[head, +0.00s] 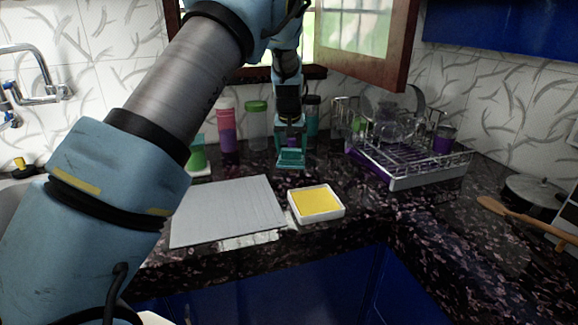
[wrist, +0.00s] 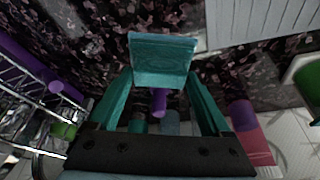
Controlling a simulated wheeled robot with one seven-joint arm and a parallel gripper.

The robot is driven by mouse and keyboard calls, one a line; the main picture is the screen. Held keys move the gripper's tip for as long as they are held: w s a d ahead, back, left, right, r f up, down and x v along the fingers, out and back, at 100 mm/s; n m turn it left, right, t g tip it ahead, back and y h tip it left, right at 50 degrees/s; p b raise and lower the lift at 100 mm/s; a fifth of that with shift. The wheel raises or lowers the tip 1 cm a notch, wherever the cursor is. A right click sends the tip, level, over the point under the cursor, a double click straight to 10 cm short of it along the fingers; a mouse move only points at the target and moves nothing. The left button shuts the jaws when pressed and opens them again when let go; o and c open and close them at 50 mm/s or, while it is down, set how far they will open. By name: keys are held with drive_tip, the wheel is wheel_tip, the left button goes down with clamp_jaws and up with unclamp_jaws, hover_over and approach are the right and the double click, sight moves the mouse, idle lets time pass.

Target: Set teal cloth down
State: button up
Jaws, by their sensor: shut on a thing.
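The teal cloth (head: 291,159) looks like a small folded block, in the middle of the head view above the dark speckled counter (head: 335,245). In the wrist view the cloth (wrist: 163,62) sits at the tips of the fingers. My gripper (head: 291,148) is shut on it, pointing down; its two teal fingers close on the cloth in the wrist view (wrist: 160,84). I cannot tell for sure whether the cloth touches the counter. Part of it is hidden behind the fingers.
A grey ridged board (head: 228,210) lies front left of the cloth. A white dish with a yellow inside (head: 317,202) is in front. A dish rack (head: 415,165) stands right. Bottles, one pink and purple (head: 227,130) and one green-lidded (head: 257,127), stand behind left.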

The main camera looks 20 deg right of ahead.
sight(291, 159)
drive_tip(key=shift+f+p, duration=0.9)
drive_tip(key=shift+f, duration=2.2)
drive_tip(key=shift+f, duration=0.1)
drive_tip(key=o, duration=1)
drive_tip(key=b+v, duration=0.3)
drive_tip(key=v, duration=0.9)
